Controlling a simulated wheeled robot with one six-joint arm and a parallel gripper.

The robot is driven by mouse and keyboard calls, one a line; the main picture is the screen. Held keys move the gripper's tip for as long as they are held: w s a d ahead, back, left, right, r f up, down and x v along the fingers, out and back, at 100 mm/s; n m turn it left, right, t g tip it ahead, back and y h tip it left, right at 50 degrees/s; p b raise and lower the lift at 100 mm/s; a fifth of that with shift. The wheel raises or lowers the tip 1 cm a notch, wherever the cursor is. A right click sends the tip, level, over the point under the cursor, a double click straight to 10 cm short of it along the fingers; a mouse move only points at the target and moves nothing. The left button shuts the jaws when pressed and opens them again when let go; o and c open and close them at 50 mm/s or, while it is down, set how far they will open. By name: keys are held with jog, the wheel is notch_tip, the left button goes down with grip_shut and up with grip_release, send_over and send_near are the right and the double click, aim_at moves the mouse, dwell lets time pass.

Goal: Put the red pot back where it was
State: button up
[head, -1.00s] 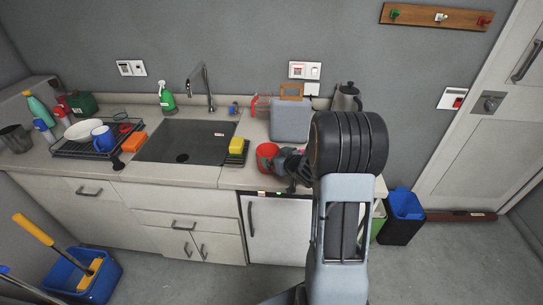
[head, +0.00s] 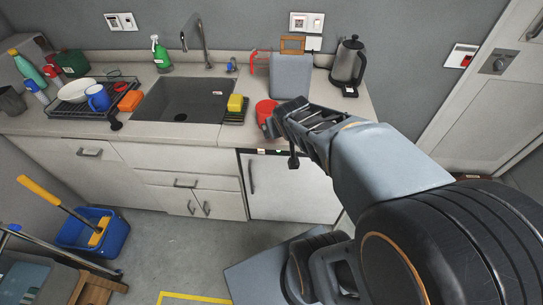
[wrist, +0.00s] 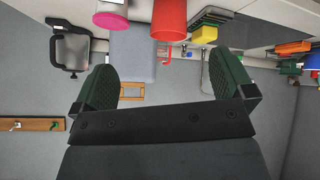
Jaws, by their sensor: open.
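The red pot (head: 264,110) stands on the counter to the right of the yellow sponge (head: 236,102). In the upside-down wrist view the pot (wrist: 169,19) is at the top edge, cut off by the frame. My gripper (head: 275,122) is at the pot's near right side in the head view and hides part of it. In the wrist view my gripper (wrist: 165,66) has its two green-padded fingers wide apart with nothing between them. The pot lies just beyond the fingertips; whether they touch cannot be told.
A pink object (wrist: 110,21) stands beside the pot, hidden in the head view. A grey board (head: 290,76), a red rack (head: 258,62) and a kettle (head: 348,60) are behind. The sink (head: 182,100) and dish rack (head: 75,118) are to the left.

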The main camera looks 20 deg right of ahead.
jog(key=s+a+r+g+y, duration=0.1)
jog(key=s+a+g, duration=0.3)
jog(key=s+a, duration=0.4)
jog(key=shift+s+a+n+y, duration=0.3)
jog(key=shift+s+n+y, duration=0.1)
jog(key=shift+s+y, duration=0.65)
